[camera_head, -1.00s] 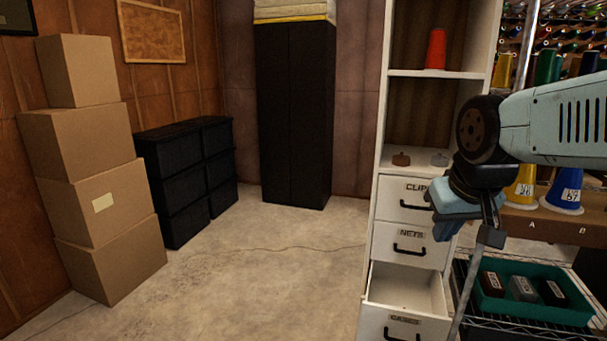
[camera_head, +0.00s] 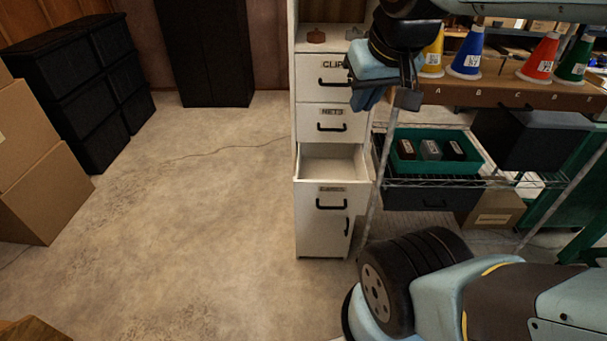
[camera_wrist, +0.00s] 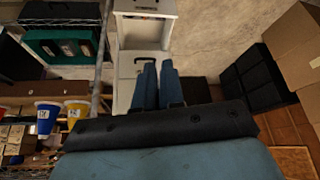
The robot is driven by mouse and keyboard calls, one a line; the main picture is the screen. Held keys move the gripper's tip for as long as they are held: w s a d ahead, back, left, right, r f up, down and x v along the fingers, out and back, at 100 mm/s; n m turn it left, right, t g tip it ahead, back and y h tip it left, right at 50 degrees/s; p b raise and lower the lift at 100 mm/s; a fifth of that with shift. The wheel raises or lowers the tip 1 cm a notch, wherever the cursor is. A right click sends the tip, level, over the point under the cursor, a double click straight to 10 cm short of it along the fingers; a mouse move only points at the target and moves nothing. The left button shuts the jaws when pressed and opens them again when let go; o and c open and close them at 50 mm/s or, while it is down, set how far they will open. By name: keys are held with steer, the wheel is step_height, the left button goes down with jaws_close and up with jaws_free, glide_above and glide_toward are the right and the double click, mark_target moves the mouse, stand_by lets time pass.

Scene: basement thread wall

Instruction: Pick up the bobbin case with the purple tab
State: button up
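I cannot make out a bobbin case with a purple tab in either view. In the head view a white drawer cabinet (camera_head: 318,88) has one open drawer (camera_head: 322,189) below the CLIPS and NETS drawers. The visible part of its inside looks bare; its far corners are hard to see. My gripper (camera_head: 368,98) is in front of the cabinet's right side, above the open drawer and apart from it. In the wrist view my gripper's two blue fingers (camera_wrist: 158,82) lie close together with nothing between them.
A wire rack to the right carries a green tray (camera_head: 478,152) with several dark boxes. Thread cones, including a blue one (camera_head: 468,54), stand above. Cardboard boxes (camera_head: 42,178) are left. The middle floor is clear.

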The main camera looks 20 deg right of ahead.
steer(key=shift+o, duration=0.7)
steer(key=shift+w, duration=0.3)
steer(key=o, duration=0.7)
steer(key=w+f+g, duration=0.1)
steer(key=w+f, duration=0.2)
steer(key=w, duration=0.5)
steer(key=w+f+n+g, duration=0.1)
steer(key=w+f+g, duration=0.2)
steer(key=w+f, duration=1.2)
steer(key=shift+g, duration=0.8)
steer(key=w+f, duration=0.1)
steer(key=f, duration=0.5)
steer(key=w+f, duration=0.1)
steer(key=f, duration=0.6)
steer(key=w+d+f, duration=0.1)
steer(key=w+f, duration=0.1)
steer(key=f, duration=0.4)
steer(key=shift+f, duration=0.4)
steer(key=shift+w+a+f, duration=0.15)
steer(key=shift+f, duration=2.45)
